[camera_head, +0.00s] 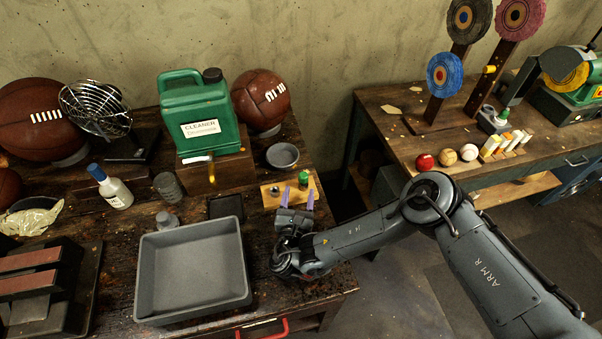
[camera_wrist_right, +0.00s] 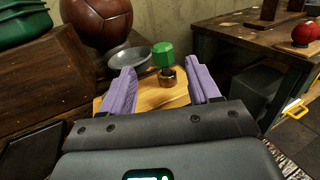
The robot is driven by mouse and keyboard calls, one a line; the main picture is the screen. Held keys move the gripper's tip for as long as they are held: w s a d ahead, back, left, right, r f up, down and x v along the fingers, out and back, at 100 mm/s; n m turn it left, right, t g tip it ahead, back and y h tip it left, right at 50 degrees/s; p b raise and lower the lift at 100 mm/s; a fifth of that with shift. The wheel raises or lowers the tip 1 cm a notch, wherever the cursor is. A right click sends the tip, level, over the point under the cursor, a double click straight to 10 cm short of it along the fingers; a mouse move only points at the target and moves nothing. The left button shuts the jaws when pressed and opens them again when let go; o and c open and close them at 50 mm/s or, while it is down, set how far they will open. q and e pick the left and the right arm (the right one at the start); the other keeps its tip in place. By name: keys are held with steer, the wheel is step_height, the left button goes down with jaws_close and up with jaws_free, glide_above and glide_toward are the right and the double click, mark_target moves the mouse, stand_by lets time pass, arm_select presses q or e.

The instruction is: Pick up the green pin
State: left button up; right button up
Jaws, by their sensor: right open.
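The green pin (camera_head: 303,178) stands upright on a small wooden board (camera_head: 268,202) at the right side of the left workbench. In the right wrist view the green pin (camera_wrist_right: 162,54) has a blocky green head above a brass-coloured ring (camera_wrist_right: 167,77) on the board. My right gripper (camera_head: 297,198) is open, with its two purple fingers pointing toward the pin. In the wrist view the pin shows between the fingers of the right gripper (camera_wrist_right: 161,74), beyond their tips, and nothing is held. My left gripper is not in view.
A grey bowl (camera_head: 282,155) sits just behind the board. A grey tray (camera_head: 192,268) lies to the left of my right gripper. A green cleaner jug (camera_head: 200,110) and a brown leather ball (camera_head: 261,98) stand behind. A gap separates the left bench from the right bench (camera_head: 400,135).

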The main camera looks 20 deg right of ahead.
mark_target(302, 181)
steer(key=x, duration=0.3)
steer(key=shift+w+d, duration=0.1)
steer(key=shift+r+b+x, duration=0.15)
steer(key=shift+b+x, duration=0.1)
steer(key=shift+x, duration=1.2)
steer(key=shift+r+b+x, duration=0.15)
steer(key=shift+b+x, duration=0.05)
steer(key=shift+x, duration=1.3)
steer(key=shift+d, duration=0.1)
steer(key=c, duration=1)
steer(key=shift+r, duration=0.1)
